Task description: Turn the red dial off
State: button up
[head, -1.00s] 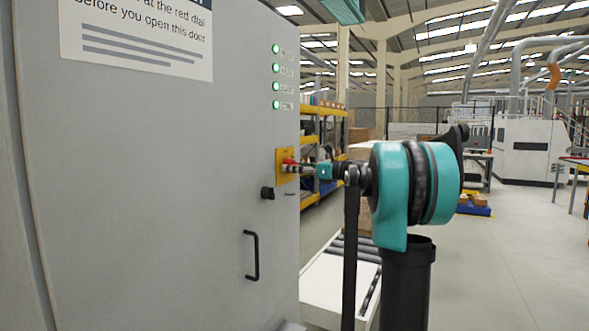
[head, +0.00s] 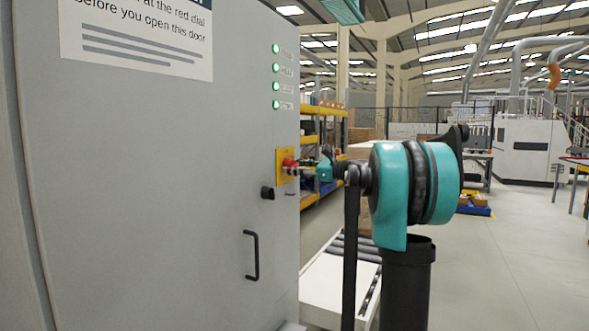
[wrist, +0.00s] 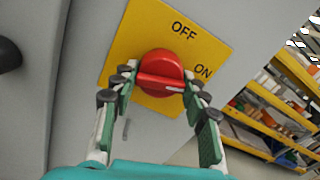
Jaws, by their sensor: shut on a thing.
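The red dial (wrist: 160,70) sits on a yellow plate (wrist: 127,40) marked OFF and ON. In the wrist view its grip bar lies nearly level, and the white mark at its right end is nearer the ON label than the OFF label. My gripper (wrist: 161,86) is shut on the dial, one finger at each end of the bar. In the head view the dial (head: 289,163) shows small on the yellow plate (head: 281,172) at the cabinet's right edge. My gripper (head: 304,169) reaches it from the right and partly hides it.
The grey cabinet door (head: 150,190) has a black handle (head: 251,255) and a black knob (head: 267,193) below the plate. Several green lamps (head: 276,68) are lit above it. A roller conveyor (head: 330,275) stands beside the cabinet. Open floor lies to the right.

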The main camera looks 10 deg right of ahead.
jog(key=n, duration=1.1)
jog(key=shift+r, duration=0.1)
jog(key=shift+n, duration=1.7)
jog(key=o, duration=1.2)
jog(key=shift+d, duration=0.1)
jog(key=v, duration=1.2)
